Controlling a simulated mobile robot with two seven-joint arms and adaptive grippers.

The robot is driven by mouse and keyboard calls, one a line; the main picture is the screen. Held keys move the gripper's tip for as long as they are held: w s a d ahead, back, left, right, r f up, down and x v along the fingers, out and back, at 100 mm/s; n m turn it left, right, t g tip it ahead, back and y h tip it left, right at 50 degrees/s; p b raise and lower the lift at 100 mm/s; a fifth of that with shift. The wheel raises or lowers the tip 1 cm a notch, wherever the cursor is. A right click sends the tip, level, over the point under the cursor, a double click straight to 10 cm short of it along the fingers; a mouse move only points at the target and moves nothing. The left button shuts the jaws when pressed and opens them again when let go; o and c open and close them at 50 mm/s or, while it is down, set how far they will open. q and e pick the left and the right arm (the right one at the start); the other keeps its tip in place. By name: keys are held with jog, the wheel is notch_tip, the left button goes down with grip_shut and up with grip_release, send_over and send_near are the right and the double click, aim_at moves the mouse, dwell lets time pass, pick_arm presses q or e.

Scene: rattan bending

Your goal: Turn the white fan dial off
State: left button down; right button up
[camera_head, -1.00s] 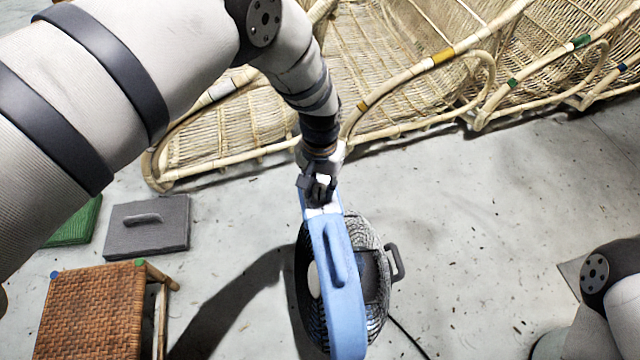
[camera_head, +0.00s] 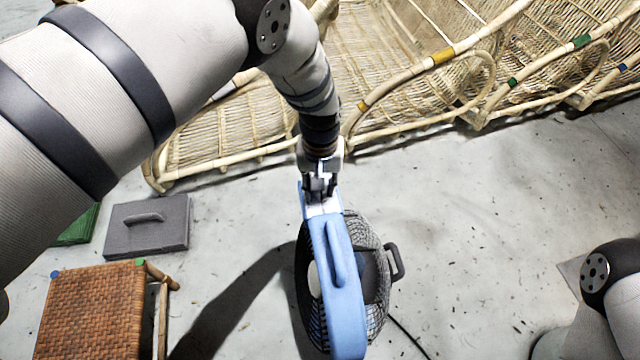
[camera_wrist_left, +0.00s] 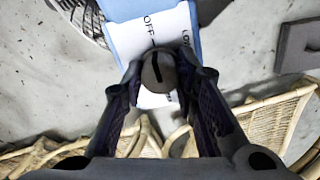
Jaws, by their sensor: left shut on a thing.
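The blue fan (camera_head: 340,290) with a dark wire cage stands on the floor in the middle of the head view. In the left wrist view a white panel (camera_wrist_left: 150,32) on the blue housing bears the words OFF and LOW. A round dial (camera_wrist_left: 158,72) with a dark pointer line sits on this panel, its line toward OFF. My left gripper (camera_head: 320,190) is at the fan's top end, its fingers (camera_wrist_left: 160,88) on either side of the dial and shut on it. The dial is hidden in the head view. My right gripper is out of view.
Rattan seats (camera_head: 400,70) line the back. A woven stool (camera_head: 95,310) stands at the lower left, near a grey handled block (camera_head: 147,228) and a green block (camera_head: 80,226). A dark cord (camera_head: 408,338) runs from the fan.

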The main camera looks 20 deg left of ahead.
pick_arm(q)
jog(key=c, duration=1.3)
grip_release()
notch_tip(320, 180, up, 12)
jog(key=shift+s+f, duration=0.1)
